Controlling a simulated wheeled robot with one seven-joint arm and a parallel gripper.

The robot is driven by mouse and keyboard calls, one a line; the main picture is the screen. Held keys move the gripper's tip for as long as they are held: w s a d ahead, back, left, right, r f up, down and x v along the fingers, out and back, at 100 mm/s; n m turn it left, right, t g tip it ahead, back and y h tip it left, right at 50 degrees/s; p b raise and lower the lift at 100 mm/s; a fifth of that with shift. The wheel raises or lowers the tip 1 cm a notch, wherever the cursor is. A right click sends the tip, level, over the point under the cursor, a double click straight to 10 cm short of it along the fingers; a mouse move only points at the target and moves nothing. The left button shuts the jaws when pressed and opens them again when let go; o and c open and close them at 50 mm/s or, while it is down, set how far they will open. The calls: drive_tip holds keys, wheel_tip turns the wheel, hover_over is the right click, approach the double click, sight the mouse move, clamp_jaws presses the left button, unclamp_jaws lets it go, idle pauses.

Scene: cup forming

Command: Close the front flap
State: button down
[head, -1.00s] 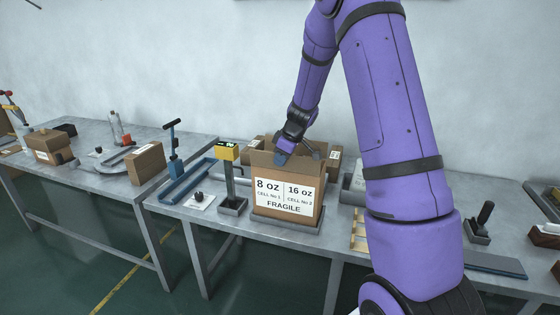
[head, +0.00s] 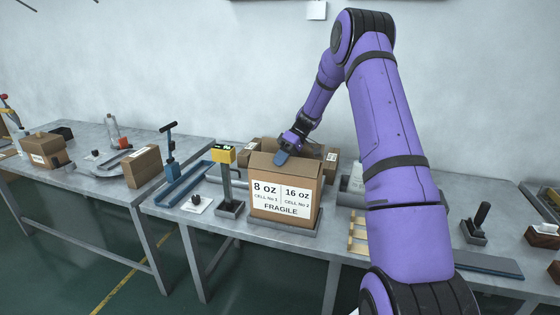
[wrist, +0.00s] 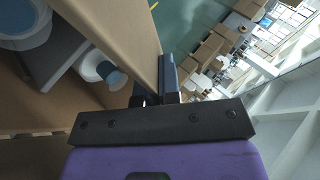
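The cardboard box (head: 260,210) stands upright on a grey base, its printed label facing front. Its front flap (head: 290,172) stands up along the front top edge. In the wrist view, the cardboard panel (wrist: 125,35) runs down to my gripper (wrist: 160,85). One blue finger lies along the panel's outer side. The other finger is mostly hidden, so I cannot tell whether the panel is pinched. Round white-rimmed items (wrist: 97,68) show inside the box.
A yellow-headed display on a post (head: 224,155) stands just left of the box. A blue press tool (head: 173,155) and another carton (head: 142,166) are farther left. More cartons stand behind the box. A wooden rack (head: 357,235) is to its right.

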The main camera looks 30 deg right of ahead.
drive_tip(key=shift+w+f+y, duration=0.1)
drive_tip(key=shift+y, duration=0.2)
drive_tip(key=c, duration=1.3)
unclamp_jaws()
drive_tip(key=shift+d, duration=0.1)
drive_tip(key=v, duration=1)
drive_tip(key=shift+w+d+r, duration=0.15)
drive_tip(key=shift+d+r, duration=0.1)
